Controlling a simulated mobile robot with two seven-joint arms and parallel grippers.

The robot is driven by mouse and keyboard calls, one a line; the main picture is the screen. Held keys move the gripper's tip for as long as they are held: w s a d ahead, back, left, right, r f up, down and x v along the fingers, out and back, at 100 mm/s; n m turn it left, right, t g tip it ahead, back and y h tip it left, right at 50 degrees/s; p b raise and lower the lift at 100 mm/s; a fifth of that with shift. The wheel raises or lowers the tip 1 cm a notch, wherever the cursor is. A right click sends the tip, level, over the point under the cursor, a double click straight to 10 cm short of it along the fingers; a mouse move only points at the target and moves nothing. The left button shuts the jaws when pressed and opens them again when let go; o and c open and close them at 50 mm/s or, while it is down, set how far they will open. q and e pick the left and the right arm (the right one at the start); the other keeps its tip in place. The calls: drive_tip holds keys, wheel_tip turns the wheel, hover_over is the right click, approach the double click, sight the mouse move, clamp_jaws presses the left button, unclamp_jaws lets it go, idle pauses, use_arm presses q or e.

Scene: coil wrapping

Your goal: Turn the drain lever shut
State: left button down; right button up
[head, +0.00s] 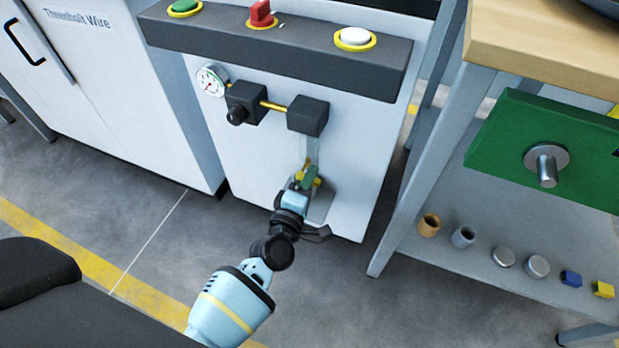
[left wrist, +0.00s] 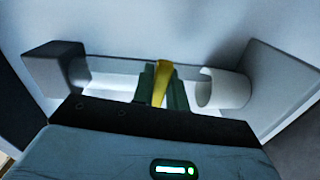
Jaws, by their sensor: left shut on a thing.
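The yellow drain lever (left wrist: 160,85) sits low on the front of the grey machine cabinet. In the left wrist view it stands nearly upright, slightly tilted, between two dark green fingers. My left gripper (head: 311,177) is shut on the lever. In the head view, bits of yellow show around the green fingers, and the gripper hides most of the lever and its fitting. My right gripper is not in view.
Above are a pressure gauge (head: 212,80), dark valve blocks (head: 308,116) and a button panel (head: 300,47). A grey bench with a shelf (head: 455,240) of small parts stands right. A white cabinet (head: 120,100) stands left. Open floor lies in front.

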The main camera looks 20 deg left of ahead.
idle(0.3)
use_arm(q)
drive_tip(key=c, duration=1.4)
unclamp_jaws()
drive_tip(key=shift+c, duration=0.2)
drive_tip(key=shift+o, duration=0.2)
drive_tip(key=shift+s, duration=0.15)
drive_tip(key=s+p, duration=0.1)
drive_tip(key=s, duration=0.6)
drive_tip(key=shift+s+p, duration=0.3)
drive_tip(key=shift+p, duration=0.05)
